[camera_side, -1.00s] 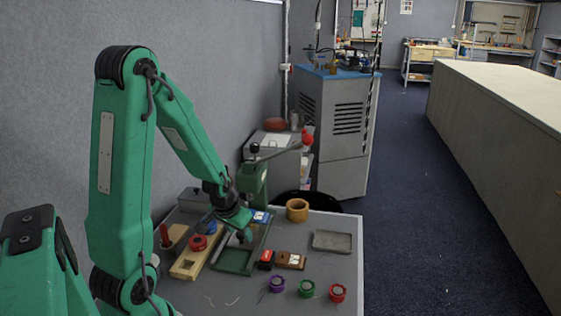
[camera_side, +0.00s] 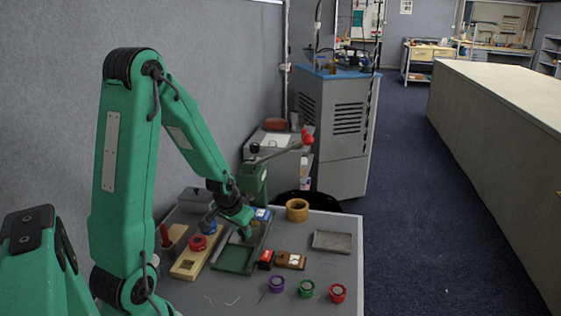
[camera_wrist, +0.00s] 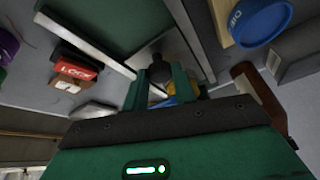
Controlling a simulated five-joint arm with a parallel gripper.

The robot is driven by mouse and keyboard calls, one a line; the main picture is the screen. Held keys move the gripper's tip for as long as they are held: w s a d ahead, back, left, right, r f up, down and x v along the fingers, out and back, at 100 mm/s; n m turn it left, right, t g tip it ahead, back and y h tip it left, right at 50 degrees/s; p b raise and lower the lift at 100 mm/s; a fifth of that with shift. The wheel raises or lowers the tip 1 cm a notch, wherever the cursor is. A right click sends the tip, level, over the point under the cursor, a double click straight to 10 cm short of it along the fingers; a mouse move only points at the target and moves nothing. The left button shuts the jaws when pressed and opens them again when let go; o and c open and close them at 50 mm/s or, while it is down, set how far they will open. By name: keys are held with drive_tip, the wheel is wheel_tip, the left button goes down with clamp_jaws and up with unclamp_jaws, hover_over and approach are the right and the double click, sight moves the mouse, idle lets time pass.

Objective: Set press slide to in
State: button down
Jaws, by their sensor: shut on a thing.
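The press (camera_side: 254,182) stands at the back of the table, green, with a lever ending in a red knob (camera_side: 307,135). In front of it lies a green bed (camera_side: 233,261) between grey metal rails. In the wrist view, the press slide (camera_wrist: 184,38) looks like a bare grey plate beside the green bed (camera_wrist: 115,22), with a dark knob (camera_wrist: 158,74) on it. My gripper (camera_side: 245,235) is low over the rails. In the wrist view, its green fingers (camera_wrist: 158,88) are shut on the dark knob. My wrist hides part of the slide in the side view.
A red box (camera_side: 265,259) and a brown box (camera_side: 291,260) lie right of the rails. A red spool (camera_side: 197,243) sits on a wooden block (camera_side: 187,266) to the left. A wooden ring (camera_side: 297,210) and a grey tray (camera_side: 332,241) are at right. Small coloured spools line the front.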

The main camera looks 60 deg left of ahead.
drive_tip(key=shift+w+a, duration=0.65)
drive_tip(key=shift+a, duration=0.3)
drive_tip(key=shift+r, duration=0.1)
drive_tip(key=c, duration=1.1)
unclamp_jaws()
drive_tip(key=shift+c, duration=0.2)
drive_tip(key=shift+d, duration=0.15)
drive_tip(key=v, duration=0.7)
drive_tip(key=shift+r, duration=0.3)
drive_tip(key=shift+s, duration=0.15)
drive_tip(key=shift+d+r, duration=0.1)
